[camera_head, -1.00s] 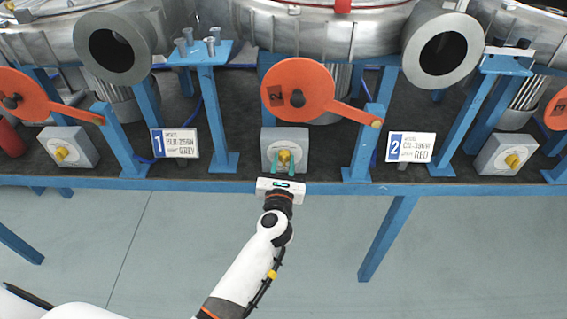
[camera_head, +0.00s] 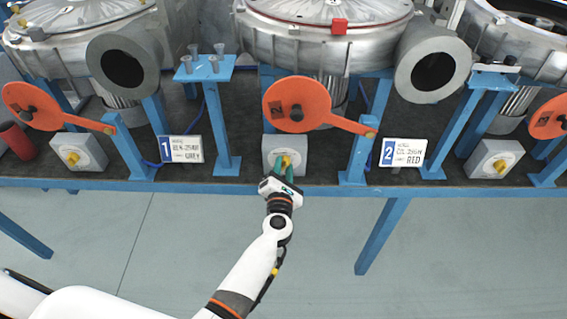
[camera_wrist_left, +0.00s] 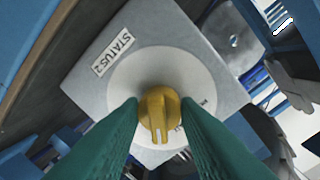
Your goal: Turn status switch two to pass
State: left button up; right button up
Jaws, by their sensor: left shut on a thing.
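Status switch two is a grey box (camera_head: 272,143) with a yellow knob, on the bench's front edge near the middle of the head view. In the left wrist view its plate (camera_wrist_left: 106,75) bears a "STATUS" label, and the yellow knob (camera_wrist_left: 159,114) sits on a pale round dial (camera_wrist_left: 160,62). My left gripper (camera_head: 285,168) has its green fingers on either side of the knob and is shut on it. The wrist view looks rotated relative to the box. The dial's markings are mostly hidden or too small to read. My right gripper is not in view.
Similar switch boxes stand at left (camera_head: 85,150) and right (camera_head: 494,160). Placards 1 (camera_head: 182,149) and 2 (camera_head: 403,153) flank the middle switch. An orange lever disc (camera_head: 318,98) hangs above it, between blue posts (camera_head: 357,158). The floor in front is clear.

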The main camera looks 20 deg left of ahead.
pick_arm(q)
jog(key=shift+m+p, duration=0.45)
jog(key=shift+m, duration=0.35)
jog(key=o, duration=1)
jog(key=shift+c, duration=0.2)
jog(key=shift+s, duration=0.15)
jog(key=shift+s+d, duration=0.1)
jog(key=shift+s, duration=0.2)
jog(key=p+v, duration=0.1)
jog(key=v, duration=1)
jog(key=shift+r, duration=0.1)
